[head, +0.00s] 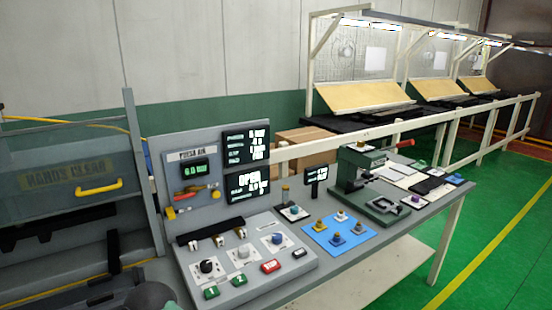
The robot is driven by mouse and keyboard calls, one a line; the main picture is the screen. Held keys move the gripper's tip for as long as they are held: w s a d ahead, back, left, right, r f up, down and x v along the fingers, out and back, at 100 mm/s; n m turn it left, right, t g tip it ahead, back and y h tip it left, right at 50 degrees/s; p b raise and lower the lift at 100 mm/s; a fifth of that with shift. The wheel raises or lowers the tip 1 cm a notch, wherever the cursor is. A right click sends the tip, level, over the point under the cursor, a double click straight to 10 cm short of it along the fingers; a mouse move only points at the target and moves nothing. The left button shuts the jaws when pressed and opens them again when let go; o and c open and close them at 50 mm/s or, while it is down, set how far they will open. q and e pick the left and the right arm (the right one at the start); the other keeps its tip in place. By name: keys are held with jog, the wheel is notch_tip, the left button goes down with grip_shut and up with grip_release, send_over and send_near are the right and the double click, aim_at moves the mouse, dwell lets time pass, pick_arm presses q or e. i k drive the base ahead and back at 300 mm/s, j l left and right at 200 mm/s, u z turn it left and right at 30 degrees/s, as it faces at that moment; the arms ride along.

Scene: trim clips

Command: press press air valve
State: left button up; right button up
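The press air panel (203,155) stands upright at the left end of the grey bench, with a label reading "PRESS AIR". Below the label, a small green-digit gauge (194,170) appears to read 0.0. Under the gauge is the press air valve (190,191), with a red and orange handle lying roughly level and yellow parts around it. Neither of my grippers shows. A rounded grey part of mine is at the bottom edge, left of the bench, apart from the valve.
Dark displays (246,144) sit right of the valve. A sloped control box (245,262) with knobs and buttons juts out below it. A blue mat (338,236) with small parts and a green press (358,170) stand right.

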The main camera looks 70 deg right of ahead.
aim_at(185, 197)
jog(key=z, duration=2.2)
jog(key=u, duration=2.4)
jog(key=l+z, duration=0.1)
jog(key=z, duration=1.85)
